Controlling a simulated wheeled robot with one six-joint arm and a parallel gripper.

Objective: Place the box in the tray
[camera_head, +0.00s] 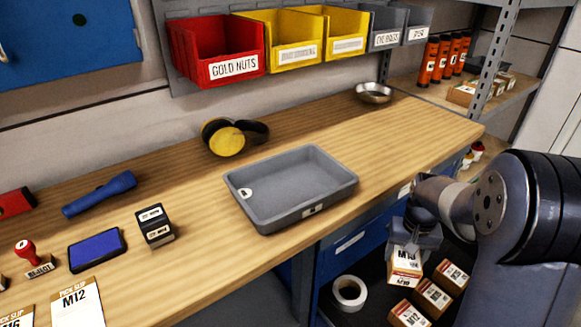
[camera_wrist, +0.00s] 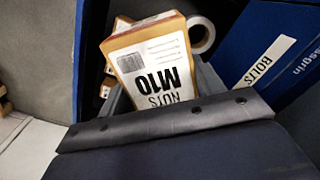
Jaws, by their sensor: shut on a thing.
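A grey, shallow, rectangular tray (camera_head: 247,208) lies on the wooden workbench and looks empty apart from a small white label on its inner left side. My gripper (camera_head: 413,240) is to the right of the tray, past the bench's front edge and lower than its top. It is shut on a brown cardboard box with a white label (camera_head: 404,262), which hangs below the jaws. In the wrist view the box (camera_wrist: 155,62) shows its "NUTS M10" label, slightly tilted; its near end is hidden by my gripper.
More small boxes (camera_head: 433,297) and a white tape roll (camera_head: 349,293) lie on a dark surface below the bench.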

